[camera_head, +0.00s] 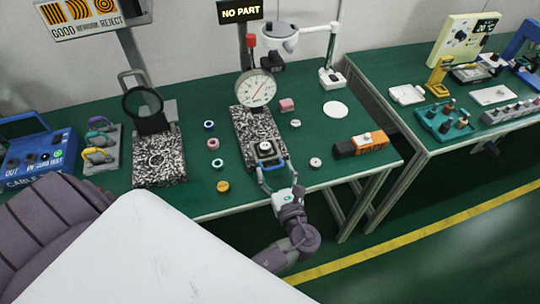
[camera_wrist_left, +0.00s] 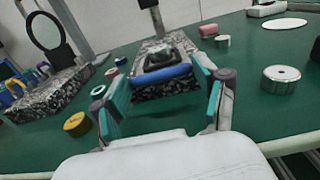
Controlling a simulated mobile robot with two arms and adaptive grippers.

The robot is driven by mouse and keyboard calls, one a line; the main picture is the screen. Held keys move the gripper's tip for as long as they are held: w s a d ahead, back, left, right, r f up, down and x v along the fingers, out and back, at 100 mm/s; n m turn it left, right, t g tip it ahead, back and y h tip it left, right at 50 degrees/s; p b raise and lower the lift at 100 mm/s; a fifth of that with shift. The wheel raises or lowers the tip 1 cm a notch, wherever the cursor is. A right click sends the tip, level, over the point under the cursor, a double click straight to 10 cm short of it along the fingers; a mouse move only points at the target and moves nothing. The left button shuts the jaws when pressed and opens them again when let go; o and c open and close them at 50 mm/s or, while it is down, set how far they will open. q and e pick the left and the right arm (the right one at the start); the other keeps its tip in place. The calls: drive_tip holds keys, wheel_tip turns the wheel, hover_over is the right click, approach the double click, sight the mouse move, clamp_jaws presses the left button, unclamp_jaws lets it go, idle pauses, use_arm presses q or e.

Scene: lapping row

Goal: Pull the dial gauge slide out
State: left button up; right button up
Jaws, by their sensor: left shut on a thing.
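The dial gauge (camera_head: 256,88) has a round white face and stands over a speckled granite base (camera_head: 246,124). The slide (camera_head: 259,151), a dark plate with a pale round part on it, sits at the front end of that base. Its blue front handle (camera_head: 270,166) also shows in the left wrist view (camera_wrist_left: 162,78), as does the granite base (camera_wrist_left: 150,47). My right gripper is not in view.
A magnifier stand (camera_head: 146,104) on a granite block is to the left. Small rings and a yellow disc (camera_head: 222,186) lie left of the gauge base. A metal disc (camera_head: 315,163) and an orange block (camera_head: 370,142) lie right. The table's front edge is close.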

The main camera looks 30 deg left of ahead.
use_arm(q)
drive_tip(key=shift+d, duration=0.2)
drive_tip(key=o, duration=1.4)
drive_tip(key=v, duration=1.2)
drive_tip(key=shift+s, duration=0.2)
drive_tip(key=s+a+f+n+g+h, duration=0.1)
drive_tip(key=s+f+g+h, duration=0.15)
drive_tip(key=f, duration=0.65)
drive_tip(key=s+a+f+n+g+h, duration=0.1)
drive_tip(key=f+h, duration=0.2)
drive_tip(key=f, duration=0.7)
drive_tip(key=s+a+f+n+g+h, duration=0.2)
drive_tip(key=s+f+n+g+h, duration=0.3)
drive_tip(key=s+f, duration=0.8)
drive_tip(key=s+a+f+n+g+h, duration=0.2)
drive_tip(key=s+a+f+n+h, duration=0.1)
drive_tip(key=s+f+n, duration=0.8)
drive_tip(key=s+a+n, duration=0.1)
drive_tip(key=s+n, duration=0.1)
drive_tip(key=n, duration=0.3)
drive_tip(key=shift+s+a+n, duration=0.2)
drive_tip(key=shift+n, duration=0.2)
